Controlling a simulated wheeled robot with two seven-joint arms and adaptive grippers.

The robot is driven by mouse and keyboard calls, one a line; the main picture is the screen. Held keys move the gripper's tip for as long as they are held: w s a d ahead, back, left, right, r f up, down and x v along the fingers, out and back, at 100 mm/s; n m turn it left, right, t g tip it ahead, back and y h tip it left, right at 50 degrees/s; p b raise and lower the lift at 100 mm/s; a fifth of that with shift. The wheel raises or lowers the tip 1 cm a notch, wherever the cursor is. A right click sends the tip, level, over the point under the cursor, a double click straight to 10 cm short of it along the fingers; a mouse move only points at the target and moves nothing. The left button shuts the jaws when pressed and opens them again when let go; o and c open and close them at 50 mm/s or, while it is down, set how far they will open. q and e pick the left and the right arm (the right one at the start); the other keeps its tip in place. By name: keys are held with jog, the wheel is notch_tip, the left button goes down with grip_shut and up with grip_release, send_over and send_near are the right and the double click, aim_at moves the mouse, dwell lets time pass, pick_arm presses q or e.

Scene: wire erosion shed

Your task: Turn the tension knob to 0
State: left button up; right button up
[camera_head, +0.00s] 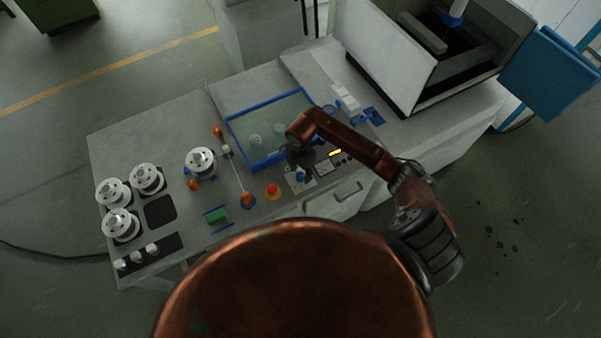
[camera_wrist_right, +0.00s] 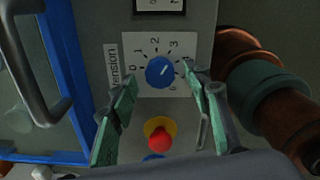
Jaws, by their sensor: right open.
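The tension knob (camera_wrist_right: 159,73) is a round blue knob with a white pointer mark, on a white numbered dial plate (camera_wrist_right: 137,83). Its pointer is turned up and to the right, toward the 3 side; the exact reading is hard to tell. The 0 is at the dial's left, beside the "tension" label (camera_wrist_right: 113,68). In the head view the knob (camera_head: 300,176) shows just below my gripper. My right gripper (camera_wrist_right: 160,80) is open, its green-padded fingers on either side of the knob; I cannot tell whether they touch it. It also shows in the head view (camera_head: 298,167). My left gripper is not in view.
A red button on a yellow base (camera_wrist_right: 159,138) sits close to the dial; it also shows in the head view (camera_head: 273,191). A blue-framed glass cover (camera_head: 262,120) with a grey handle (camera_wrist_right: 25,75) lies beside the panel. White spools (camera_head: 121,224) stand at the bench's left.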

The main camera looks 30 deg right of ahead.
jog(key=shift+f, duration=0.7)
jog(key=shift+c, duration=0.6)
jog(key=c, duration=1)
jog(key=shift+c, duration=0.2)
